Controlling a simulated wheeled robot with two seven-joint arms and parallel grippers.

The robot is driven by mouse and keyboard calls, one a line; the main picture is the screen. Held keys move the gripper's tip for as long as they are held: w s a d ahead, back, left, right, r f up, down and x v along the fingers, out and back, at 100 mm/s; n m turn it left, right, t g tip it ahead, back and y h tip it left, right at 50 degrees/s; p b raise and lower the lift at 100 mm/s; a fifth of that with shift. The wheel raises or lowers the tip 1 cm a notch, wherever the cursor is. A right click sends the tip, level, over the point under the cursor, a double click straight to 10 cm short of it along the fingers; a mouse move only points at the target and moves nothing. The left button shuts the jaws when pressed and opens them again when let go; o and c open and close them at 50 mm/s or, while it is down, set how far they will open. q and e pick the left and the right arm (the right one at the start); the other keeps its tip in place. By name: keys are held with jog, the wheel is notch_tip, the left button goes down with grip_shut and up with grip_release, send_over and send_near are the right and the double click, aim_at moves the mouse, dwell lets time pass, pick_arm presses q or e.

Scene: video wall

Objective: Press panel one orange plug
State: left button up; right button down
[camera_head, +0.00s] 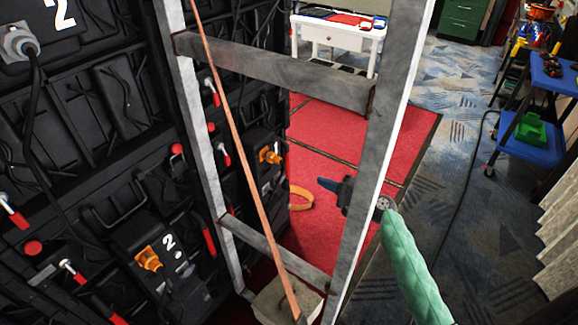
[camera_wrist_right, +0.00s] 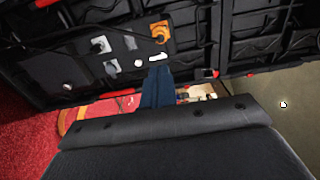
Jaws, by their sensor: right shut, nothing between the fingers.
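An orange plug (camera_head: 269,155) sits on the farther black panel (camera_head: 262,175) in the head view, seen between the ladder rails. In the right wrist view an orange plug (camera_wrist_right: 160,32) is on a panel plate, with a white mark below it that may be a 1. A second orange plug (camera_head: 148,258) is on the nearer panel beside a white 2. My right gripper (camera_head: 328,188) is shut and empty, to the right of and below the farther plug and apart from it, partly hidden by the ladder rail. Its blue fingers (camera_wrist_right: 157,88) point toward the plate. My left gripper is not in view.
A grey ladder-like frame (camera_head: 270,75) stands between the head camera and the farther panel. An orange strap (camera_head: 240,140) runs down across it. Red matting (camera_head: 375,145) covers the floor behind. A white table (camera_head: 338,38) and a blue cart (camera_head: 535,140) stand farther off.

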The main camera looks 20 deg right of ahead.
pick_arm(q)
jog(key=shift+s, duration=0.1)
pick_arm(e)
jog(key=p, duration=0.5)
send_near(282, 162)
jog(key=x, duration=0.6)
jog(key=shift+w, duration=0.15)
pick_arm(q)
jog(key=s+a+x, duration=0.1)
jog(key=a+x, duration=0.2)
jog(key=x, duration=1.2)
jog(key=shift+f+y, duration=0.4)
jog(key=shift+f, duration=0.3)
pick_arm(e)
jog(key=shift+w+a+f, duration=0.15)
jog(key=shift+w+a, duration=0.1)
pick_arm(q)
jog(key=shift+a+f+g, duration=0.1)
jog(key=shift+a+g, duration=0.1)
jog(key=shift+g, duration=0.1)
pick_arm(e)
jog(key=shift+w, duration=0.1)
jog(key=shift+b+x, duration=0.7)
jog(key=shift+x, duration=0.1)
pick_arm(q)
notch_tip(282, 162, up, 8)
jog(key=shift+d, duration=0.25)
pick_arm(e)
jog(key=shift+a, duration=0.1)
